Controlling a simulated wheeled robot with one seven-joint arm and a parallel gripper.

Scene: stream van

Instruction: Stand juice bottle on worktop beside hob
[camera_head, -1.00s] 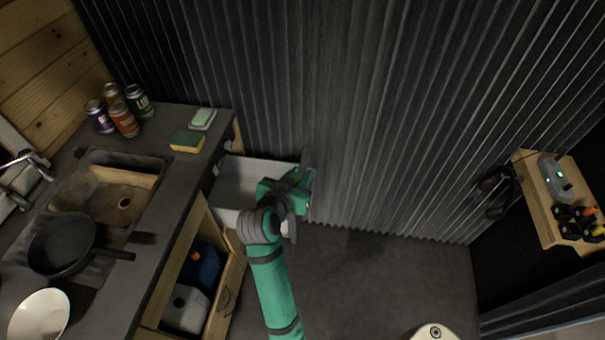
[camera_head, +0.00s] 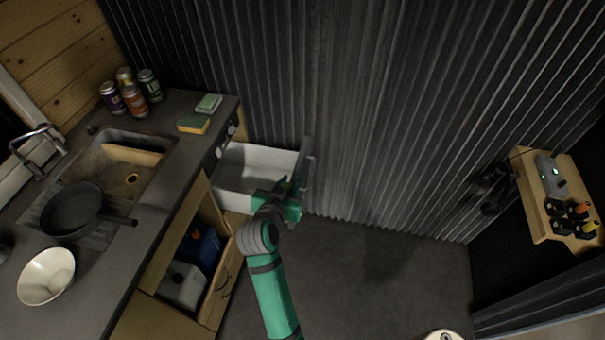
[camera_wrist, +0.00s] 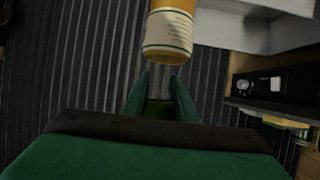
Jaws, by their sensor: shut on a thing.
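My gripper (camera_head: 287,205) is at the near right corner of the open drawer. The wrist view shows its two green fingers (camera_wrist: 158,88) shut on the juice bottle (camera_wrist: 170,32), which is orange-yellow with a pale label band. Only one end of the bottle shows there; the rest runs out of the top of the picture. I cannot make out the bottle in the head view, where my gripper hides it. The dark worktop (camera_head: 160,212) runs along the left. I cannot identify a hob in either view.
The white drawer (camera_head: 232,199) stands open and looks empty. A cupboard door (camera_head: 180,232) is open below the worktop. A pan (camera_head: 72,208), bowl (camera_head: 47,276), sink (camera_head: 110,170), several cans (camera_head: 134,101) and sponges (camera_head: 194,123) occupy the worktop. A corrugated wall (camera_head: 380,130) stands behind.

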